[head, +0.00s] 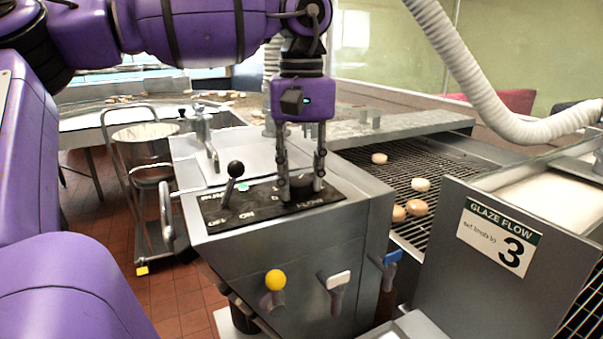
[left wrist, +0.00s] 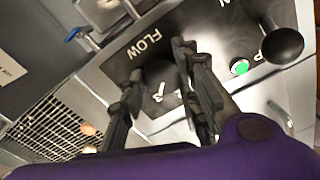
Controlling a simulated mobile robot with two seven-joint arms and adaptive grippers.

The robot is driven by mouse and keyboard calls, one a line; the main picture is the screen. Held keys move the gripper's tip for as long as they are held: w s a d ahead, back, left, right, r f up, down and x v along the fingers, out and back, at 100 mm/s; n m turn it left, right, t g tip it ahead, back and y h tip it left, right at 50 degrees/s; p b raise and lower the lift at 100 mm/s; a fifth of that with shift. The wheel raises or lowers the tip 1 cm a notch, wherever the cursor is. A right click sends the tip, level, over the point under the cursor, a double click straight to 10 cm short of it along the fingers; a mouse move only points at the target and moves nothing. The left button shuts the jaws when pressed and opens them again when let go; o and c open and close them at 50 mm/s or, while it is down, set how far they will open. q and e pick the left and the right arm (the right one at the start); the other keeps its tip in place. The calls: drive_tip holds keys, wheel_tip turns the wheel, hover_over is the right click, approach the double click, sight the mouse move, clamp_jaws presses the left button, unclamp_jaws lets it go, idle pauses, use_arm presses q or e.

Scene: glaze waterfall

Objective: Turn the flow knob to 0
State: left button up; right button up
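The flow knob (left wrist: 160,76) is a dark round knob on the black control panel (head: 232,212), beside the word FLOW in the left wrist view. Numbers around it are partly hidden, and its pointer setting cannot be read. My left gripper (head: 300,186) points down over the panel with its fingers on either side of the knob. It looks open, with the fingers spread; contact with the knob cannot be made out. The left gripper also shows in the left wrist view (left wrist: 160,66). My right gripper is not in view.
A black ball-topped lever (head: 235,170) and a green button (head: 243,187) stand on the same panel. A sign (head: 499,236) reads GLAZE FLOW and 3. Yellow, white and blue handles stick out of the front. Doughnuts lie on the mesh conveyor (head: 400,165) at right.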

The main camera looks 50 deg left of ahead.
use_arm(q)
drive_tip(key=shift+w+d, duration=0.1)
drive_tip(key=shift+c, duration=0.4)
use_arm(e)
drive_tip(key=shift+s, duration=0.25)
